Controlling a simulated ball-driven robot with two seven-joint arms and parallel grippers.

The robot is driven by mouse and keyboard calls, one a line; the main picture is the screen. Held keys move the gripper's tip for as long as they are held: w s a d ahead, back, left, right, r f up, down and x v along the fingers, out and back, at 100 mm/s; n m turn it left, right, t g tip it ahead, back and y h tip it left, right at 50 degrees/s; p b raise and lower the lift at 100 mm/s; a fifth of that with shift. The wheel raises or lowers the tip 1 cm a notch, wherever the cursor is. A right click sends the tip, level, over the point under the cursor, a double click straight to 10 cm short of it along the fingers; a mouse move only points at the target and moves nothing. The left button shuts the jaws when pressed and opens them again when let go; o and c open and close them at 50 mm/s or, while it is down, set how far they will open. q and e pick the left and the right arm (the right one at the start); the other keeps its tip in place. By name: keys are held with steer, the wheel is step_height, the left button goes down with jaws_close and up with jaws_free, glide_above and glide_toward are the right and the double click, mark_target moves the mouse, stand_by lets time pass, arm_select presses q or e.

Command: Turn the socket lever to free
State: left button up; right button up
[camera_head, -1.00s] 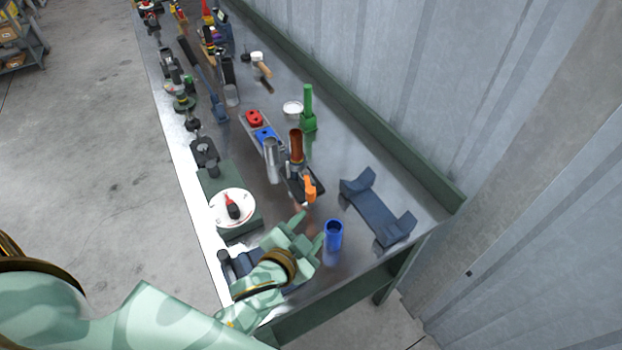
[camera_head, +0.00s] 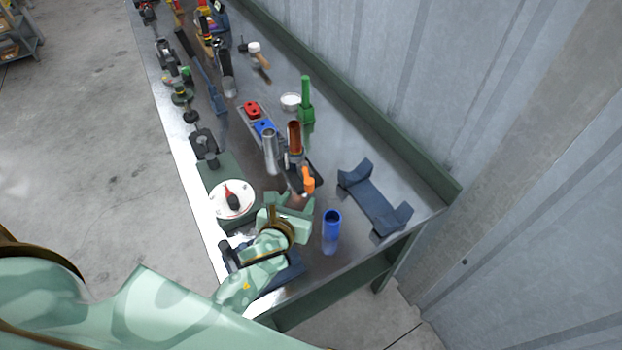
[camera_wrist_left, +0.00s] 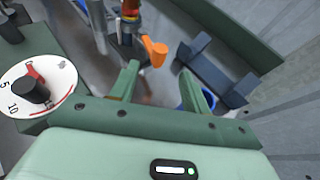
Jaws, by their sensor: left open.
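The orange lever (camera_head: 307,180) is on the dark socket (camera_head: 297,172), which holds an upright brown tube (camera_head: 294,137). In the left wrist view the orange lever (camera_wrist_left: 154,52) lies ahead, just past the fingertips and between them. My left gripper (camera_head: 291,201) is open and empty, on the near side of the lever and apart from it. Its two green fingers also show in the left wrist view (camera_wrist_left: 160,72). Any marks for the lever's positions are too small to read. My right gripper is not in view.
A white dial (camera_head: 218,207) on a green box stands left of the gripper. A blue cup (camera_head: 331,225) is close to its right, with a dark blue cradle (camera_head: 372,202) beyond. A grey metal tube (camera_head: 270,155) stands left of the socket. A green upright handle (camera_head: 306,95) is behind.

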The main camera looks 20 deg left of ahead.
mark_target(311, 179)
arm_select(q)
steer(key=b+x, duration=0.2)
steer(key=x, duration=1)
steer(key=shift+f+b, duration=0.15)
steer(key=shift+b, duration=0.15)
jaws_close()
